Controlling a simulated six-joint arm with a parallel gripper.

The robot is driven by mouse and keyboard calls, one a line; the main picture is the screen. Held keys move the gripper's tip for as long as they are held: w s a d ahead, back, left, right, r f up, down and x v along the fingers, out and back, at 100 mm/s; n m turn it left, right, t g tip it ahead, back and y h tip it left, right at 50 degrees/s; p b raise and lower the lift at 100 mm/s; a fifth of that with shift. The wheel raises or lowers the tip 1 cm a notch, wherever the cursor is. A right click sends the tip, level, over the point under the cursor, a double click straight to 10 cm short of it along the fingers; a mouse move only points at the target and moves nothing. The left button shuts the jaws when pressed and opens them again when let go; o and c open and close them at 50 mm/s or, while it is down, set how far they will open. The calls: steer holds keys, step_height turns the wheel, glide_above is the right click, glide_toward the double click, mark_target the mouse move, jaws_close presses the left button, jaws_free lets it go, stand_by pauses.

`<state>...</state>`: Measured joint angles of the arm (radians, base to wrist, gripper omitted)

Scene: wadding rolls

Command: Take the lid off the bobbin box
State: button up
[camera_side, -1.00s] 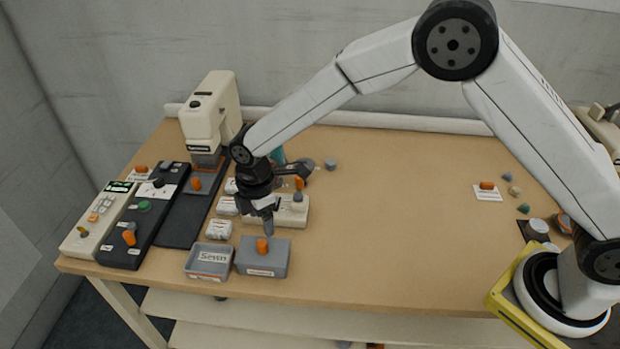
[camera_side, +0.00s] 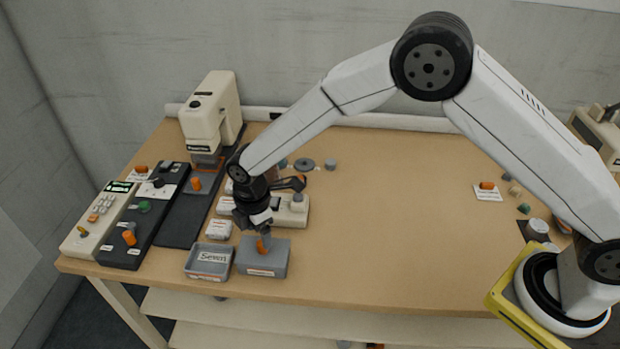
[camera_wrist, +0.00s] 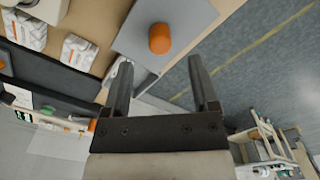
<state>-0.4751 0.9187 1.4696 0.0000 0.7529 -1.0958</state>
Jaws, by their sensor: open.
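The bobbin box appears to be the grey box (camera_side: 262,268) at the table's front edge, with its grey lid on. An orange knob (camera_side: 262,246) stands on the lid; the wrist view shows the lid (camera_wrist: 192,14) and the knob (camera_wrist: 160,38) near the top. My gripper (camera_side: 265,234) is just above the box, its fingers close to the knob and partly covering it. In the wrist view my gripper (camera_wrist: 160,62) is open, with the knob in line with the gap just beyond the fingertips. Contact cannot be told.
A grey tray marked "Sewn" (camera_side: 209,259) stands close on the left of the box. White wadding rolls (camera_side: 218,229) lie behind the tray. A cream device (camera_side: 292,212) is just behind the box. The table to the right (camera_side: 390,230) is clear.

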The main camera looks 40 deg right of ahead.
mark_target(262, 248)
steer(key=shift+d+f, duration=0.15)
steer(key=shift+f, duration=2.25)
jaws_close()
